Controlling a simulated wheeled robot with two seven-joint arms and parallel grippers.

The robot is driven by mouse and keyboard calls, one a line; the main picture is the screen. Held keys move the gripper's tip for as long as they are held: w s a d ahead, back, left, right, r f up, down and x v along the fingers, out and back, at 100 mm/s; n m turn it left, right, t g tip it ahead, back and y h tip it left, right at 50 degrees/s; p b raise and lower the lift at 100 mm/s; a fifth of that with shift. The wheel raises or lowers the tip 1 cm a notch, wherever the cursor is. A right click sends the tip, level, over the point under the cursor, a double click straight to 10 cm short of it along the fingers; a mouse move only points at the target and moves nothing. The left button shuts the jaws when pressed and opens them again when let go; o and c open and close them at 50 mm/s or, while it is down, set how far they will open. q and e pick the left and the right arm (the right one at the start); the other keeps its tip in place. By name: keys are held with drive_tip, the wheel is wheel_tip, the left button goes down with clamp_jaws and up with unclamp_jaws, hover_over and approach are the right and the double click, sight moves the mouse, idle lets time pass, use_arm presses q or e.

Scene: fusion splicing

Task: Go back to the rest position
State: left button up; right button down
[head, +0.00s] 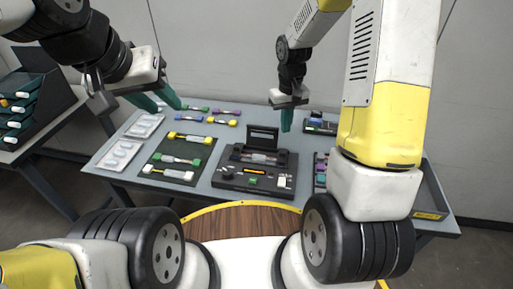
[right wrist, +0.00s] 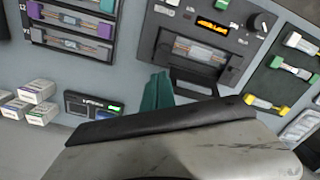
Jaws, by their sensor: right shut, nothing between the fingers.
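My left gripper (head: 168,98) has green fingers spread apart and hangs empty above the left back part of the table. My right gripper (head: 287,121) is shut with nothing in it, its green fingers pointing down near the splicer's back edge. It also shows in the right wrist view (right wrist: 157,90). The black fusion splicer (head: 253,182) sits at the table's middle with its lid raised. A clear piece lies in its central bay, and its orange display is lit.
A dark mat (head: 150,168) with several yellow- and green-ended fiber holders lies left of the splicer. White trays (head: 118,154) lie further left. A rack (head: 20,105) stands at far left. Right of the splicer are a dark tray with fiber pieces (right wrist: 70,42) and small white boxes (right wrist: 40,90).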

drive_tip(key=s+r+m+t, duration=0.1)
drive_tip(key=s+r, duration=0.3)
drive_tip(key=r, duration=0.4)
drive_tip(key=s+r+t, duration=0.2)
drive_tip(key=s+r, duration=0.2)
drive_tip(key=r, duration=0.3)
drive_tip(key=s+r+t+y, duration=0.1)
drive_tip(key=s+r, duration=0.3)
drive_tip(key=s, duration=0.2)
drive_tip(key=s+a+r+m+t+y, duration=0.1)
drive_tip(key=s+r+t, duration=0.1)
drive_tip(key=s, duration=0.4)
drive_tip(key=shift+r, duration=0.85)
drive_tip(key=shift+w, duration=0.1)
